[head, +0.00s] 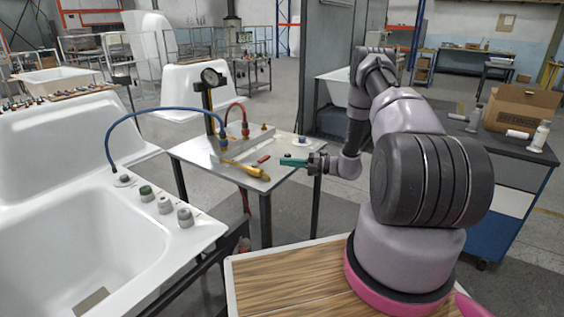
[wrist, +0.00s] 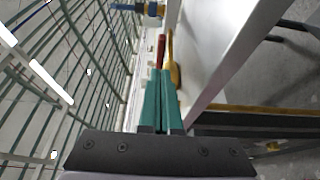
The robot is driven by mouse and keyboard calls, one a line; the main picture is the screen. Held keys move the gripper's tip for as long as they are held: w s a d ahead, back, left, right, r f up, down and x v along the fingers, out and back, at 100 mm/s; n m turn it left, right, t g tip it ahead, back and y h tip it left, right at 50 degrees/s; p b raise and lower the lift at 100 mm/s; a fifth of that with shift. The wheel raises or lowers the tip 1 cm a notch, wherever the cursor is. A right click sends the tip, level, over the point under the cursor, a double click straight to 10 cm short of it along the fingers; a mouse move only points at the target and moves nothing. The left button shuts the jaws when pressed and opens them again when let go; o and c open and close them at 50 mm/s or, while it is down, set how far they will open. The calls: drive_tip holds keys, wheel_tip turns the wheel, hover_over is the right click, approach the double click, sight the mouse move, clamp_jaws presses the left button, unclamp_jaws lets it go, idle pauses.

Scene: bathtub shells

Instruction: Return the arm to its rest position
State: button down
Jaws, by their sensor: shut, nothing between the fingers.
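My gripper (head: 294,162) has teal fingers and is shut with nothing between them. In the head view it is above the right part of a small grey-white table (head: 195,152), reached by my arm from the right. In the wrist view the two teal fingers (wrist: 161,103) lie side by side, pointing toward a red piece (wrist: 161,48) and a yellow tool (wrist: 173,65). In the head view the red piece (head: 264,159) and the yellow-handled tool (head: 246,170) lie on the table left of the fingertips, apart from them.
A gauge (head: 210,78) on a post, with a blue hose (head: 128,112) and a red hose (head: 236,104), stands at the table's back. A white bathtub shell (head: 95,235) is at left. A dark workbench (head: 480,140) with a cardboard box (head: 520,108) stands at right.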

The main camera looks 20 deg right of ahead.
drive_tip(key=d, duration=0.9)
drive_tip(key=s+a+r+n+g+h, duration=0.25)
drive_tip(key=r+n, duration=0.35)
drive_tip(key=r, duration=0.3)
drive_tip(key=s+a+r+n+g+h, duration=0.1)
drive_tip(key=s+a+r+n+g, duration=0.1)
drive_tip(key=s+a+r+n, duration=0.5)
drive_tip(key=a+r+n+g+h, duration=0.1)
drive_tip(key=r+n+g+h, duration=0.3)
drive_tip(key=r, duration=0.7)
drive_tip(key=s+r+n+t+h, duration=0.3)
drive_tip(key=s+r+n, duration=0.4)
drive_tip(key=s+n, duration=0.3)
drive_tip(key=s+r+n+t+h, duration=0.4)
drive_tip(key=s+r+n, duration=0.4)
drive_tip(key=s, duration=0.7)
drive_tip(key=shift+s+r+n+t, duration=0.2)
drive_tip(key=shift+n+t, duration=0.35)
drive_tip(key=shift+n, duration=0.45)
